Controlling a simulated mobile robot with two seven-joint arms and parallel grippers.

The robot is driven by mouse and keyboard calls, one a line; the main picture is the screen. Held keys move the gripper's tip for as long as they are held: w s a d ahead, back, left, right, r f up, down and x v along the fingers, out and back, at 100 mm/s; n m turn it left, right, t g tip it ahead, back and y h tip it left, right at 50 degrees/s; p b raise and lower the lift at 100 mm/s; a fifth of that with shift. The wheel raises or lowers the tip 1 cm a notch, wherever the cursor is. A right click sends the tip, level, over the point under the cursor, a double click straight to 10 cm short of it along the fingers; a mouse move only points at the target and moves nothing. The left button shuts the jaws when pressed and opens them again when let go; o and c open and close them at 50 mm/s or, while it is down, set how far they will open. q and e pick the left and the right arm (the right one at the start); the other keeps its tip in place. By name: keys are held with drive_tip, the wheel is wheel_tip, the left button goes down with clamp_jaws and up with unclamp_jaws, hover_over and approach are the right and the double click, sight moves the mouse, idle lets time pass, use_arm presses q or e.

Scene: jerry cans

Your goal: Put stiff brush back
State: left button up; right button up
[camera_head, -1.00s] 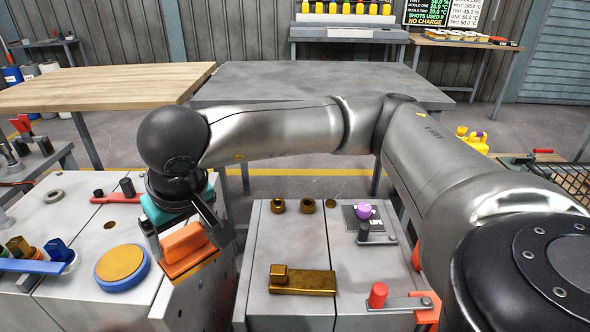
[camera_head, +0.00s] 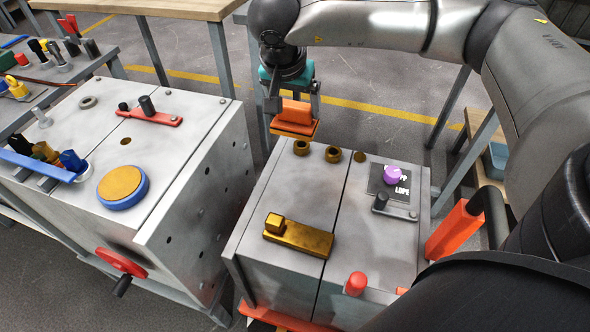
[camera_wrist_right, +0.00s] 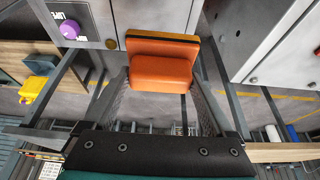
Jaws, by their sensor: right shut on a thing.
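The stiff brush, an orange block with a darker yellow-brown layer on its underside (camera_head: 296,117), is held in my right gripper (camera_head: 293,104). The gripper points down and its fingers are on both sides of the orange block. The brush hangs near the back left edge of the right grey cabinet (camera_head: 345,222), close to two brass rings (camera_head: 302,147). I cannot tell the exact gap below it. In the right wrist view the orange brush (camera_wrist_right: 162,68) sits between the two fingers. My left gripper is not in view.
The left grey cabinet (camera_head: 190,130) holds a round blue-rimmed pad (camera_head: 122,187) and a red lever (camera_head: 150,116). The right cabinet's top carries a brass block (camera_head: 298,240), a purple knob (camera_head: 393,174) and a red knob (camera_head: 356,284). A floor gap separates the cabinets.

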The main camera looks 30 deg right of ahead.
drive_tip(key=shift+f+b, duration=2.9)
drive_tip(key=shift+f, duration=5.45)
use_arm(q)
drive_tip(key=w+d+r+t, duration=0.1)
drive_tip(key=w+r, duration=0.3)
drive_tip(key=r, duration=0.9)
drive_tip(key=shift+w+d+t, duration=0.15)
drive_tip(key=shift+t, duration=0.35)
use_arm(e)
drive_tip(key=shift+f, duration=0.55)
drive_tip(key=shift+f+b, duration=0.2)
drive_tip(key=shift+b, duration=0.1)
drive_tip(key=o, duration=1.4)
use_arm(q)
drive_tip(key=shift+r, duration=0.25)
use_arm(e)
drive_tip(key=shift+r, duration=0.1)
